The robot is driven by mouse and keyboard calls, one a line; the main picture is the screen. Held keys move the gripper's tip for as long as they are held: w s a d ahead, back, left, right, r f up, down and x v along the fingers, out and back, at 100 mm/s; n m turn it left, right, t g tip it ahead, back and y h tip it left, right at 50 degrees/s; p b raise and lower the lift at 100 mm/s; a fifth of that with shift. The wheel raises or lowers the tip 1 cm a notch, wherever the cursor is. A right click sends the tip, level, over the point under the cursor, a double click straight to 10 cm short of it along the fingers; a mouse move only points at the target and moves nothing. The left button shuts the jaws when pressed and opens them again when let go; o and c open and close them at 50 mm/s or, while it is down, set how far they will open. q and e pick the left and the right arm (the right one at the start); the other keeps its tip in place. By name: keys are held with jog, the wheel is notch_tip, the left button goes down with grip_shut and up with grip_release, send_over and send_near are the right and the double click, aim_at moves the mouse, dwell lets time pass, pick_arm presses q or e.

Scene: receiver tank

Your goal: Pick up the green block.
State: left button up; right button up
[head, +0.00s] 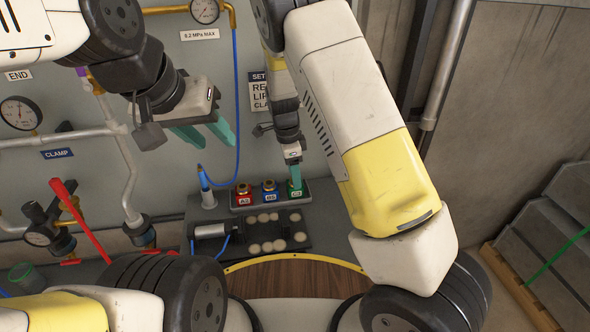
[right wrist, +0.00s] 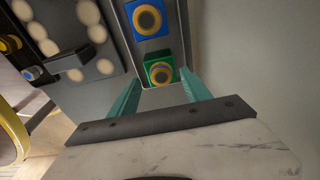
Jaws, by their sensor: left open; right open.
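The green block (head: 295,191) stands at the right end of a row of three blocks in a grey tray, with a round brass-coloured top. In the right wrist view the green block (right wrist: 160,72) lies ahead, between the lines of my two fingertips. My right gripper (head: 295,172) is open and points down just above the green block; in the right wrist view its teal fingers (right wrist: 157,86) are apart with nothing between them. Whether the fingertips reach down beside the block I cannot tell. My left gripper (head: 207,138) is open and empty, up at the left in front of the wall panel.
A blue block (head: 269,192) and a red block (head: 243,194) stand left of the green one in the tray (head: 318,193). A dark board (head: 300,226) with several pale discs lies in front. A white holder with a blue pen (head: 205,188) stands left. A red lever (head: 82,222) and pipes are further left.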

aim_at(292, 193)
notch_tip(292, 193, down, 5)
jog(key=shift+w+d+f, duration=0.1)
jog(key=shift+d+f, duration=0.05)
jog(key=shift+f, duration=0.05)
jog(key=shift+c, duration=0.3)
grip_shut()
